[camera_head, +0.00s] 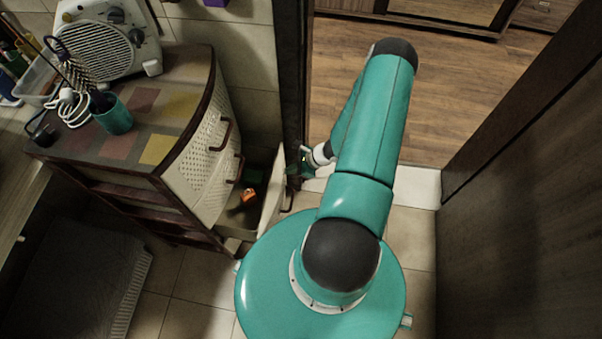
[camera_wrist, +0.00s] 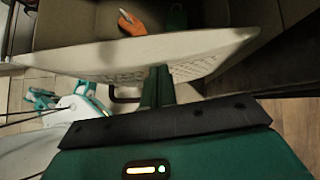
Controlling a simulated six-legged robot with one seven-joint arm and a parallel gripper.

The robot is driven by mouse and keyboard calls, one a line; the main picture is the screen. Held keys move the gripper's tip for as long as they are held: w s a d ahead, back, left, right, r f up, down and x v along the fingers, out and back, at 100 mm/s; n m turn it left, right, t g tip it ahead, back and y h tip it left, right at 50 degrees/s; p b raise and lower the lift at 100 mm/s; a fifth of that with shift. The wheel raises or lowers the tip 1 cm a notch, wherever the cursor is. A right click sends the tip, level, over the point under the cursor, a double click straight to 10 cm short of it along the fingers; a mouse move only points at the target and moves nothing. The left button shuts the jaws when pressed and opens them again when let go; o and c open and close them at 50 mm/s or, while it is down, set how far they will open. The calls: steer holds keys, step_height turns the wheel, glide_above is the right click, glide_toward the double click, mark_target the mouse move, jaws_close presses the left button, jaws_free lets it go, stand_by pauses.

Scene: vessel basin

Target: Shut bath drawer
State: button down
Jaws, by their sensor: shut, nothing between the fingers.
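The bath drawer is the lowest drawer of the cabinet (camera_head: 205,140), and it stands pulled out. Its pale front (camera_head: 272,202) faces right in the head view. In the wrist view the perforated drawer front (camera_wrist: 200,62) crosses the upper picture, with a dark handle (camera_wrist: 125,99) on its outer side. My gripper (camera_head: 297,172) is just to the right of the drawer front. In the wrist view its green fingers (camera_wrist: 157,86) are together and empty, beside the handle at the outer face of the front. I cannot tell if they touch it.
An orange item (camera_wrist: 132,24) and a green item (camera_wrist: 176,16) lie inside the drawer. A fan heater (camera_head: 105,38) and a teal cup (camera_head: 113,115) stand on the cabinet. A dark door frame (camera_head: 292,75) rises behind my gripper.

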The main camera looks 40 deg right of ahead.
steer(key=w+a, duration=0.7)
steer(key=w, duration=0.3)
steer(key=shift+a, duration=0.25)
